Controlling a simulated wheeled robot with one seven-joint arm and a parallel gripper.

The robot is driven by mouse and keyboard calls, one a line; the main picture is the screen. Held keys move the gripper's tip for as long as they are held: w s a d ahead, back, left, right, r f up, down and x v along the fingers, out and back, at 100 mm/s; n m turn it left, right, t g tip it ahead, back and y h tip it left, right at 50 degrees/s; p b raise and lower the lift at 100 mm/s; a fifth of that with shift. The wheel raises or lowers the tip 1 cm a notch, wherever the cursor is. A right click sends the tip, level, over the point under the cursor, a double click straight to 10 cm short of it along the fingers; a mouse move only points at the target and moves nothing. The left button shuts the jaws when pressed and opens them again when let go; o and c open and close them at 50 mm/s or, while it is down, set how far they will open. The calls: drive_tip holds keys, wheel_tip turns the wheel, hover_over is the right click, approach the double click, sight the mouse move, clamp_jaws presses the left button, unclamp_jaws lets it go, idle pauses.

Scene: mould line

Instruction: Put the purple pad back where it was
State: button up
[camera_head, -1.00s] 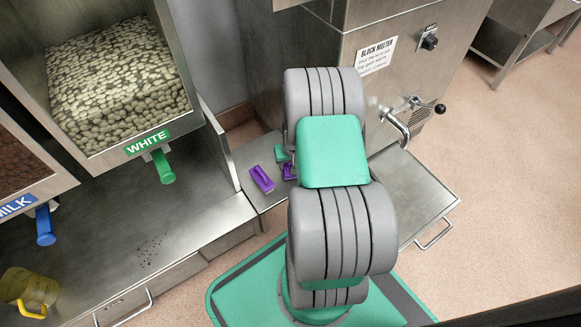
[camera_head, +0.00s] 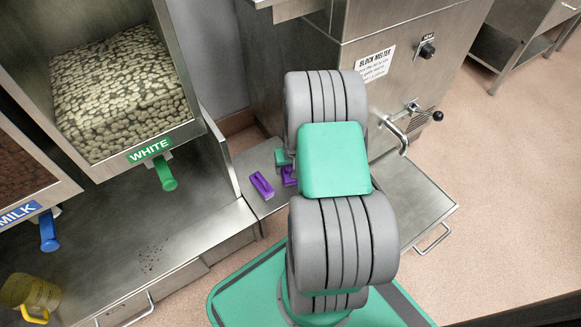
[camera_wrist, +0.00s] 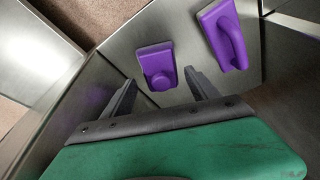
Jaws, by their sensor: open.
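Two purple pieces lie on a small metal shelf (camera_head: 268,158) between the dispenser counter and the melter; I cannot tell for sure which is the pad. One is a flat block with a round knob (camera_wrist: 157,66); in the head view it is the piece (camera_head: 289,177) close by my gripper. The other has a long raised handle (camera_wrist: 232,45) and lies to its left in the head view (camera_head: 262,186). My gripper (camera_wrist: 160,78) is open and empty, its fingers on either side of the knobbed piece in the wrist view. Whether they touch it is unclear. My arm hides part of the shelf.
Dispensers with a green tap (camera_head: 163,173) and a blue tap (camera_head: 48,230) stand at left above a metal counter (camera_head: 180,225). A yellow jug (camera_head: 30,292) stands at lower left. The block melter (camera_head: 385,65) with its spout is at right, close to my arm.

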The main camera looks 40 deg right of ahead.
drive_tip(key=a+r+n+p, duration=0.1)
drive_tip(key=a+r, duration=0.2)
drive_tip(key=r, duration=0.4)
drive_tip(key=s+a+r+p, duration=0.1)
drive_tip(key=a+r+p, duration=0.1)
drive_tip(key=a+r, duration=0.3)
drive_tip(key=a+r+n+p, duration=0.1)
drive_tip(key=a+r, duration=0.1)
drive_tip(key=r, duration=0.6)
drive_tip(key=s+a+r+n+y, duration=0.1)
drive_tip(key=s+a+r+n, duration=0.1)
drive_tip(key=s+a+r, duration=0.7)
drive_tip(key=a+r, duration=0.1)
drive_tip(key=a, duration=0.2)
drive_tip(key=shift+s+n+g, duration=0.35)
drive_tip(key=shift+n+g, duration=0.05)
drive_tip(key=shift+r, duration=0.1)
drive_tip(key=shift+c, duration=0.6)
